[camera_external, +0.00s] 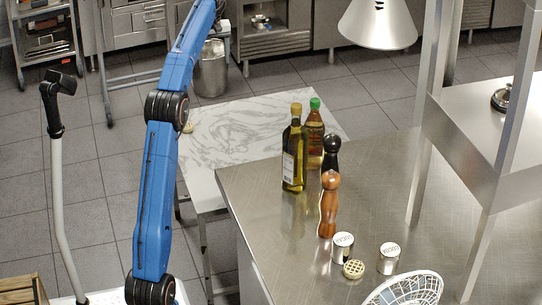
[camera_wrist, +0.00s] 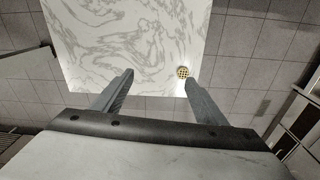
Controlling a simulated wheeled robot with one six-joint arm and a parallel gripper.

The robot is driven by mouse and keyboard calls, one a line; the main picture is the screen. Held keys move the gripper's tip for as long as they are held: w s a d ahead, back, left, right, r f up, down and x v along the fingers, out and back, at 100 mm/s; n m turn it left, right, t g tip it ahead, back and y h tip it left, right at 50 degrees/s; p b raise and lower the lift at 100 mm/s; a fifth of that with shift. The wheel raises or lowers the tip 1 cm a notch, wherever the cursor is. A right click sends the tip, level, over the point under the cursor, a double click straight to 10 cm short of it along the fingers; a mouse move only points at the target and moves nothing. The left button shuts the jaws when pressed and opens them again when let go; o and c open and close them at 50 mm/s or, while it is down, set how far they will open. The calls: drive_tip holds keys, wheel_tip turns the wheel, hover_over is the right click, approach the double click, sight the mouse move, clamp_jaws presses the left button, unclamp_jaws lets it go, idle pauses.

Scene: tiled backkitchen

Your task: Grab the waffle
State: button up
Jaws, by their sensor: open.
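A small round waffle (camera_wrist: 183,72) with a grid pattern lies near the edge of the white marble-topped table (camera_wrist: 110,45) in the wrist view. It also shows in the external view (camera_external: 187,128), partly beside my blue arm. My gripper (camera_wrist: 160,78) is open and empty, above the marble table. In the wrist view the waffle appears just past the tip of the right finger, apart from it. The height between them is hard to tell.
The steel counter (camera_external: 275,215) holds an oil bottle (camera_external: 293,155), a sauce bottle (camera_external: 315,130), a wooden mill (camera_external: 328,205), a black mill (camera_external: 331,150), two small tins (camera_external: 342,246) and a white wire basket (camera_external: 408,290). The marble top is otherwise mostly clear. A metal bin (camera_external: 211,70) stands behind.

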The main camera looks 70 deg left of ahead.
drive_tip(key=s+a+f+n, duration=0.3)
drive_tip(key=s+a+f, duration=0.4)
drive_tip(key=s+a, duration=0.5)
drive_tip(key=shift+h, duration=0.3)
drive_tip(key=f, duration=0.9)
drive_tip(key=w+a+f, duration=0.1)
drive_tip(key=f, duration=0.9)
drive_tip(key=w+f, duration=0.1)
drive_tip(key=f, duration=0.8)
drive_tip(key=shift+w+a+f, duration=0.15)
drive_tip(key=shift+a+f, duration=0.05)
drive_tip(key=shift+f, duration=0.1)
drive_tip(key=c, duration=1.1)
